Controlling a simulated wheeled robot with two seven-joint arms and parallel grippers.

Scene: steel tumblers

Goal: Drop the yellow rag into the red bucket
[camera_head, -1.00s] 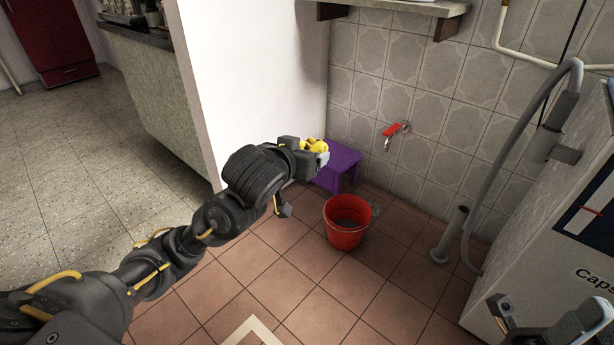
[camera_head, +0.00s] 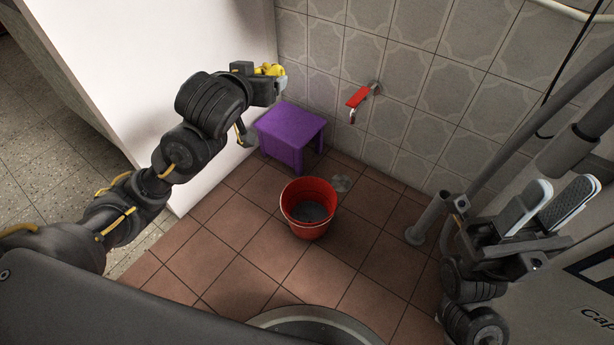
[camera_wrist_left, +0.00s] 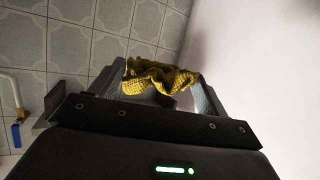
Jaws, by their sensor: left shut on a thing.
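The yellow rag (camera_head: 270,70) is held in my left gripper (camera_head: 272,82), in front of the wall corner and up and left of the bucket. In the left wrist view the crumpled rag (camera_wrist_left: 155,80) lies between the two fingers of the left gripper (camera_wrist_left: 162,84). The red bucket (camera_head: 309,228) stands upright on the tiled floor, its opening facing up; its inside looks grey at the bottom. My right gripper (camera_head: 567,190) is at the right, its two pale finger pads apart with nothing seen between them.
A purple stool (camera_head: 290,128) stands behind the bucket, against the tiled wall. A red-handled tap (camera_head: 360,97) is on that wall. A grey pipe (camera_head: 428,219) and a white machine (camera_head: 590,290) are at the right.

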